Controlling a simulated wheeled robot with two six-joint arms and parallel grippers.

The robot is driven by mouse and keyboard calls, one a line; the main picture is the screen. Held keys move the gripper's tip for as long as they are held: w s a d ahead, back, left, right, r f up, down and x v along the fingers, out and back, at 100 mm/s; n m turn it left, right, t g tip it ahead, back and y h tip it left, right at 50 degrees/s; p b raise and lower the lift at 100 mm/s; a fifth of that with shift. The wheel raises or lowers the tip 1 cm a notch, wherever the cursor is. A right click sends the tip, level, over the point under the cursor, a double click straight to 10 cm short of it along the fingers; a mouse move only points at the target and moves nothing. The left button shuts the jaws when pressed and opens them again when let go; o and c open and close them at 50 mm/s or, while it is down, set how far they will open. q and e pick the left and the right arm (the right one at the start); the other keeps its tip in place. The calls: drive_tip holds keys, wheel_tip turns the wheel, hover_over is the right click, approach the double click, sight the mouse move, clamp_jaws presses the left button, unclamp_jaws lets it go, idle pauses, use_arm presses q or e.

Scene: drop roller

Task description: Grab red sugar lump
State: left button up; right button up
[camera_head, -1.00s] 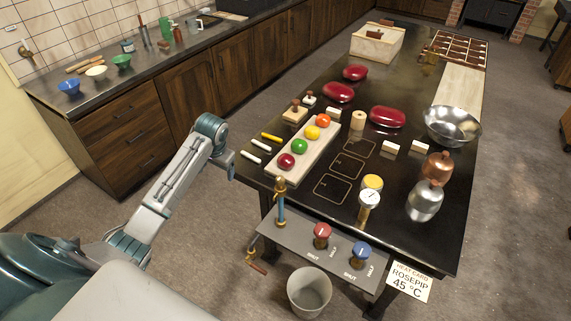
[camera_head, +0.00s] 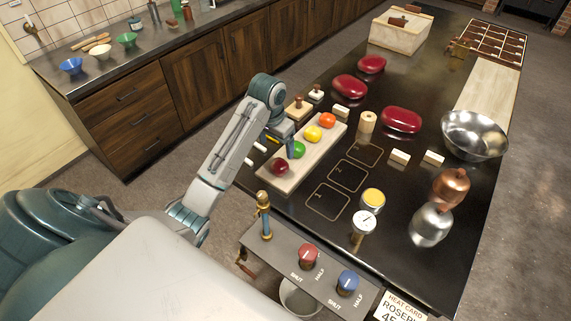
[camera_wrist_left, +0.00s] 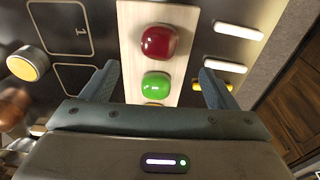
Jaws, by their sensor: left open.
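A dark red, glossy sugar lump (camera_head: 280,167) sits at the near end of a pale board (camera_head: 272,180) on the black table. It also shows in the left wrist view (camera_wrist_left: 158,42), ahead of my fingertips. A green lump (camera_head: 298,150), a yellow one (camera_head: 313,133) and an orange-red one (camera_head: 327,120) follow it along the board. My left gripper (camera_wrist_left: 159,70) is open and empty over the board. Its fingers spread to either side of the row, closest to the green lump (camera_wrist_left: 157,85). My right gripper is not in view.
White sticks (camera_wrist_left: 238,31) lie beside the board. Marked squares (camera_head: 327,201), a yellow-topped jar (camera_head: 373,199) and a gauge (camera_head: 363,222) stand on its other side. A valve panel (camera_head: 300,262) hangs at the table's front edge. Large dark red lumps (camera_head: 401,119) lie farther back.

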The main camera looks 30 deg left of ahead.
sight(279, 168)
use_arm(q)
drive_tip(key=f+b, duration=0.2)
drive_tip(key=shift+s+f, duration=0.35)
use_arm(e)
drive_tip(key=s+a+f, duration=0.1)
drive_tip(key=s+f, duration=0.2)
use_arm(q)
drive_tip(key=f+p, duration=0.1)
drive_tip(key=f, duration=0.1)
drive_tip(key=w+f+p, duration=0.1)
drive_tip(key=f+p, duration=0.1)
drive_tip(key=shift+w+d+f, duration=0.1)
drive_tip(key=shift+w+f, duration=0.05)
drive_tip(key=shift+f, duration=0.1)
wheel_tip(279, 168, down, 2)
drive_tip(key=shift+w+f+p, duration=0.1)
drive_tip(key=shift+p, duration=0.3)
drive_tip(key=shift+f, duration=0.35)
drive_tip(key=c, duration=1.1)
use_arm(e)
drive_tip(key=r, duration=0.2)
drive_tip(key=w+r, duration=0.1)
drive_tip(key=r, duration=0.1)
